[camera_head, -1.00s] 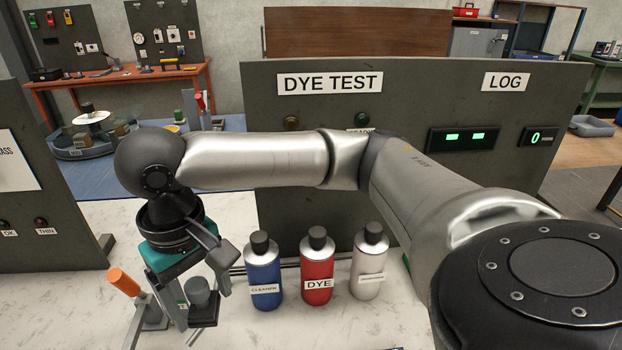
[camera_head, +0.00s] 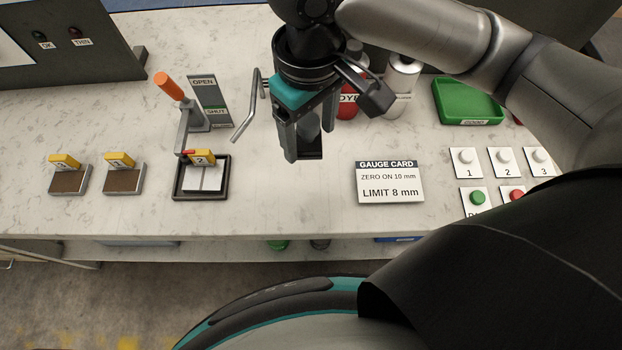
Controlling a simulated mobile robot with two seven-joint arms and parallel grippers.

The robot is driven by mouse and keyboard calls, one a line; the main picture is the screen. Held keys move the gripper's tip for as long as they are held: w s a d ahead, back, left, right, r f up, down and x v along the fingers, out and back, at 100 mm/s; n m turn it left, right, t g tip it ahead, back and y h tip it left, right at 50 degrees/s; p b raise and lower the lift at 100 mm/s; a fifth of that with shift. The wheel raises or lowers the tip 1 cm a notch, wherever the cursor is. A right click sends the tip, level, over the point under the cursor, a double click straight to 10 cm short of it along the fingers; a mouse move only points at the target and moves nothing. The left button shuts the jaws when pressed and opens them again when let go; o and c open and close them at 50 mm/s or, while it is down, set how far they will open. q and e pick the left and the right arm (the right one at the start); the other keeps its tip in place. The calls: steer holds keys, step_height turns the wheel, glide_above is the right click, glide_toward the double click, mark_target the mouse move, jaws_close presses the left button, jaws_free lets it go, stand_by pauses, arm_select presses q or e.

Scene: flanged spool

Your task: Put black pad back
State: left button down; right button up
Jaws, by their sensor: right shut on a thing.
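My right gripper (camera_head: 309,138) comes in from the upper right and hangs over the worktop. It is shut on the grey knob of a black pad (camera_head: 311,151), partly hidden between the fingers. The pad appears held above the counter; its height is hard to tell. To the left, a black-rimmed tray (camera_head: 178,193) holds a white split plate (camera_head: 205,178) with a yellow block marked 2. A lever with an orange handle (camera_head: 168,86) stands behind this tray, beside an OPEN/SHUT sign (camera_head: 206,98). My left gripper is out of view.
Two brown blocks with yellow tags (camera_head: 68,181) (camera_head: 124,180) sit at left. A gauge card (camera_head: 389,182) lies right of the gripper. Bottles, including a red one (camera_head: 347,108), stand behind it. A green tray (camera_head: 466,102) and several buttons (camera_head: 478,199) are at right. The front middle counter is clear.

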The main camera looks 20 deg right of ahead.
step_height(320, 180, down, 11)
steer(key=b, duration=0.3)
steer(key=shift+r, duration=0.2)
jaws_close()
steer(key=b, duration=0.2)
glide_above(310, 191)
step_height(310, 191, down, 5)
steer(key=shift+f, duration=0.7)
steer(key=o, duration=1.2)
jaws_free()
